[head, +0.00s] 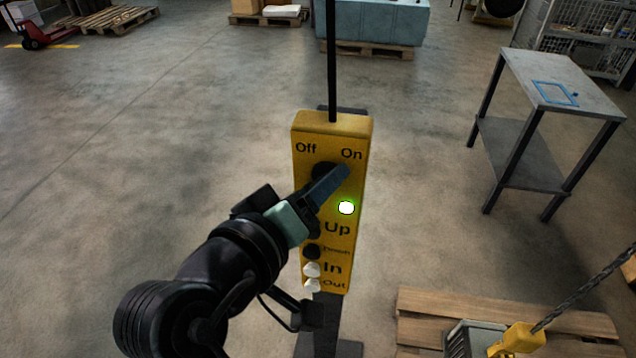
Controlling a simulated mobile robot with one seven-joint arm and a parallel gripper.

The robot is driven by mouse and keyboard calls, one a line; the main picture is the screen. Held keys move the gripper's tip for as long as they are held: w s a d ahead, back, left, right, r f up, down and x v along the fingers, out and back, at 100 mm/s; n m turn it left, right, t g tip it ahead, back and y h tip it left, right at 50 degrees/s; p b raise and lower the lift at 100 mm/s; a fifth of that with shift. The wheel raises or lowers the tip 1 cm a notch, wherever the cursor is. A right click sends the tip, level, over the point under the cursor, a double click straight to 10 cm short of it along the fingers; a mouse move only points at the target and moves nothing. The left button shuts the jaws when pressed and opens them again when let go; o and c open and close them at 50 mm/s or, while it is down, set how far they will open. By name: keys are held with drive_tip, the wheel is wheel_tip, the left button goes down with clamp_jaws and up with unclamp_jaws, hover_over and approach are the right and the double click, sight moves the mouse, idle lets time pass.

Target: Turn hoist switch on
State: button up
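The yellow hoist control box (359,180) hangs upright in the middle of the head view. "Off" is printed at its top left and "On" at its top right. The dark rotary switch (323,169) sits below these words, partly hidden behind my gripper. My gripper (338,178) reaches in from the lower left, its grey fingers lying over the switch and pointing up right, just below "On". The fingers overlap in this view, so I cannot tell whether they are open, shut or touching the switch. A lamp (346,207) below the switch glows white with a green rim.
Black and white buttons (311,269) marked Up, Down, In and Out line the box's lower part. A black cable (331,60) runs up from it. A metal table (560,80) stands right. A wooden pallet (420,330) and a yellow hook (520,338) are lower right.

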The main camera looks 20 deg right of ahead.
idle(0.3)
drive_tip(key=o, duration=1.4)
drive_tip(key=shift+c, duration=0.2)
drive_tip(key=b+v, duration=0.2)
drive_tip(key=v, duration=1.1)
drive_tip(key=shift+b, duration=0.35)
drive_tip(key=shift+w, duration=0.1)
